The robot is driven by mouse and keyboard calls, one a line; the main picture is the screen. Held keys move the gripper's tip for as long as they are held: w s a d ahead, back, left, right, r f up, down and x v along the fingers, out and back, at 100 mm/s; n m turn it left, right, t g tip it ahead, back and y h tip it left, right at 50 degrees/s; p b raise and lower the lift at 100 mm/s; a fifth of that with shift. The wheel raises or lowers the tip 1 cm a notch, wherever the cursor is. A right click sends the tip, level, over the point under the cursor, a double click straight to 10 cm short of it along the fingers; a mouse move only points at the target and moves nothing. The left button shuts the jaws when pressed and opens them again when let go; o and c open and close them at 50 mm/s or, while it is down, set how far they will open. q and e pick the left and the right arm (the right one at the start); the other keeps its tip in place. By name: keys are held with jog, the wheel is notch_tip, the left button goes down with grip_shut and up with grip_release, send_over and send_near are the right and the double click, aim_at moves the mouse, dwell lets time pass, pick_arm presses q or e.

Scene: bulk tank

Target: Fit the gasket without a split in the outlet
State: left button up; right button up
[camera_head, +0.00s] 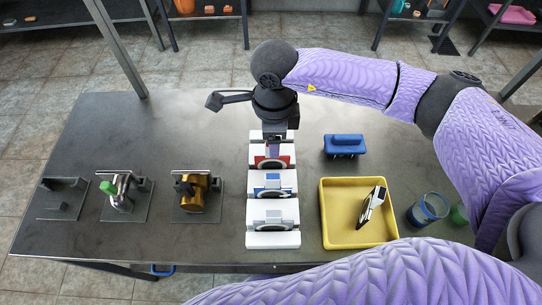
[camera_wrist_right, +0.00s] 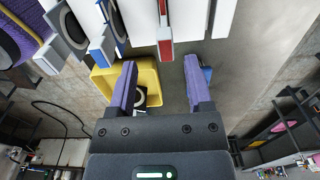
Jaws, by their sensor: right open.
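My right gripper (camera_head: 273,148) points down over the far end of a white rack (camera_head: 272,239) in the head view. Its fingers are open and empty in the right wrist view (camera_wrist_right: 160,63). The rack holds a red-marked gasket card (camera_head: 272,162) just under the gripper, a blue-marked one (camera_head: 273,190) in the middle and a grey one (camera_head: 272,218) nearest me. Another dark ring on a pale card (camera_head: 371,205) leans in the yellow tray (camera_head: 340,239). Any split is too small to tell. Which fitting has the outlet is unclear. My left gripper is out of view.
On the left stand a bare grey bracket (camera_head: 63,197), a green-handled metal fitting (camera_head: 122,190) and a brass-coloured fitting (camera_head: 193,192). A blue handled block (camera_head: 344,145) lies behind the tray. The table's back left is clear.

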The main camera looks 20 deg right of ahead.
aim_at(272, 160)
jog(key=f, duration=0.4)
jog(key=f+b, duration=0.1)
jog(key=shift+w+f, duration=0.35)
jog(key=shift+f, duration=0.05)
jog(key=shift+r, duration=0.1)
grip_shut()
